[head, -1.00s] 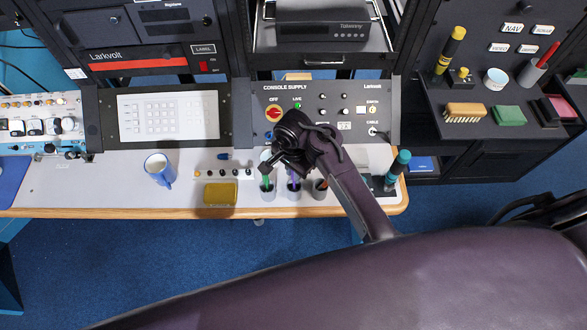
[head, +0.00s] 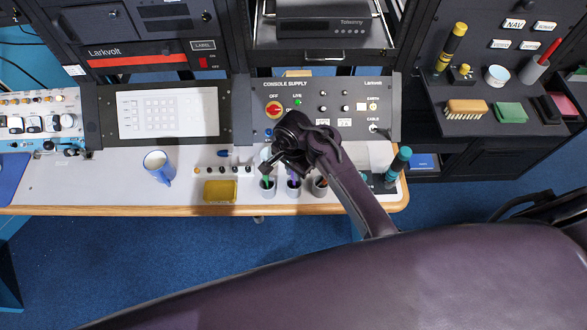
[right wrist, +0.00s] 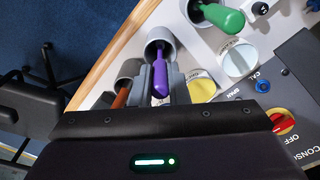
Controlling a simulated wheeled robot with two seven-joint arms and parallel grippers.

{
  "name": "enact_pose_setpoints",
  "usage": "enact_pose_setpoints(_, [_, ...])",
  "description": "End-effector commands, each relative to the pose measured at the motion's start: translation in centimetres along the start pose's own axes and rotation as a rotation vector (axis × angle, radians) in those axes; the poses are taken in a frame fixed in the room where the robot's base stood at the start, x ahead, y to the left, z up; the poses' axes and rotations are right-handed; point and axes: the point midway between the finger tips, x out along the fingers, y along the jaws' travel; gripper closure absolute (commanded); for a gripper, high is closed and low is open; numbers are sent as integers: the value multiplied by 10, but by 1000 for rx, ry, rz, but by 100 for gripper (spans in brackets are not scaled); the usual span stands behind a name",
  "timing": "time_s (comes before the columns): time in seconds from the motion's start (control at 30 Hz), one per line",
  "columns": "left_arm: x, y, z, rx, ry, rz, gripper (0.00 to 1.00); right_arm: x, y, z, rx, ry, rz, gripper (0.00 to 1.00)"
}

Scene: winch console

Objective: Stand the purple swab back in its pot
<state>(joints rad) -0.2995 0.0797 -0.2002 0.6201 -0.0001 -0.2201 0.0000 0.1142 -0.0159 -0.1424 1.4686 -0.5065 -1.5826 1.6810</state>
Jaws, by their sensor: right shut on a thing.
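The purple swab (right wrist: 160,77) has its thick handle towards my right wrist camera, and its thin end points into the mouth of a grey pot (right wrist: 159,33). In the head view the purple swab (head: 293,181) shows just below my right gripper (head: 284,170), over the middle pot (head: 293,190) of a row of three. My right gripper is shut on the purple swab. How deep the swab's end sits in the pot is hard to tell. My left gripper is not in view.
A pot with a green swab (right wrist: 224,18) stands on one side, and a pot with a brown-red one (right wrist: 121,97) on the other. The console panel (head: 345,105) rises behind the pots.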

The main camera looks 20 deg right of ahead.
Motion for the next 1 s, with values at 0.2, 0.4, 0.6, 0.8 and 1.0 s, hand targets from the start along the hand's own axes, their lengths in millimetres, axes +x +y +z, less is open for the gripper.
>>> enact_pose_setpoints(0.2, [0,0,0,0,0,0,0,1,0,0,0,0,0,100])
enact_pose_setpoints(0.4, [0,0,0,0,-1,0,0,2,0,0,1,0,1,100])
enact_pose_setpoints(0.6, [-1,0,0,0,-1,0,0,4,0,0,1,0,0,84])
enact_pose_setpoints(0.8, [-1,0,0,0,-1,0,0,4,0,0,1,0,0,60])
enact_pose_setpoints(1.0, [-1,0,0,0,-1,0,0,4,0,0,1,0,0,60])
